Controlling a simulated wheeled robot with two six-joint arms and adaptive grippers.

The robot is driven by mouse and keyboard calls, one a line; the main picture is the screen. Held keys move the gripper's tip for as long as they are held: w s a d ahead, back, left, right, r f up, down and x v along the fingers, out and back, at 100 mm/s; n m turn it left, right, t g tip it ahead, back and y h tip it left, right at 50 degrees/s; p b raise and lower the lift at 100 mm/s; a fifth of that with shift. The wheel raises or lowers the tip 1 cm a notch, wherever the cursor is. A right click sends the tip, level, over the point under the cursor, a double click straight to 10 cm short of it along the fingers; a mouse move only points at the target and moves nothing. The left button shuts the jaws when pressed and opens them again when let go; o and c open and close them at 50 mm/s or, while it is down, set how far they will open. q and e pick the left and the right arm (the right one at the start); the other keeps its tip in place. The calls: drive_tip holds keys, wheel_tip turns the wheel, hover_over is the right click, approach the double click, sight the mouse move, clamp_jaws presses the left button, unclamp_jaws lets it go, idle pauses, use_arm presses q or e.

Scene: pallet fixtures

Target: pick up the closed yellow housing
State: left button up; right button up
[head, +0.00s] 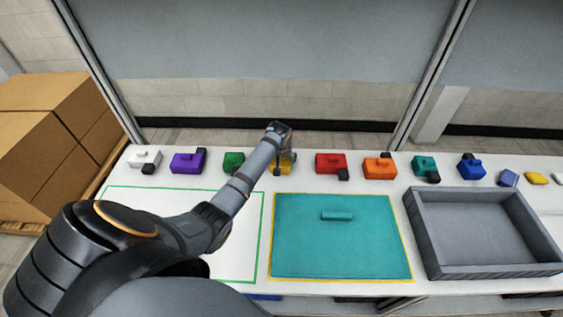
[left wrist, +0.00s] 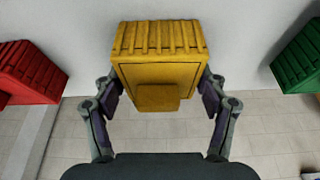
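The yellow housing (head: 286,169) stands in the back row on the white table, partly hidden behind my left gripper (head: 281,150). In the left wrist view the yellow housing (left wrist: 160,68) shows a ribbed face and a small yellow block on its near face. The two fingers of my left gripper (left wrist: 160,100) flank it, one on each side, with their dark pads very close to its sides. I cannot tell whether the pads touch it. My right gripper is not in view.
A green housing (head: 233,162) stands close on the left and a red housing (head: 330,163) on the right. More coloured housings line the back. In front lie a green-outlined area (head: 240,250), a teal mat (head: 340,250) and a grey tray (head: 425,235).

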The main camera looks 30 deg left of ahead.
use_arm(q)
drive_tip(key=c, duration=0.7)
drive_tip(key=shift+c, duration=0.2)
drive_tip(key=shift+w+r+b, duration=0.1)
drive_tip(key=shift+r+b, duration=0.25)
drive_tip(key=shift+r, duration=0.25)
drive_tip(key=shift+r+b, duration=0.45)
drive_tip(key=shift+r, duration=0.4)
drive_tip(key=s+d+r+b, duration=0.2)
drive_tip(key=s+d+r, duration=0.1)
drive_tip(key=d+r, duration=0.7)
drive_tip(key=d, duration=0.3)
drive_tip(key=shift+s+d+b, duration=0.25)
drive_tip(key=shift+s+b, duration=0.1)
drive_tip(key=shift+b, duration=0.05)
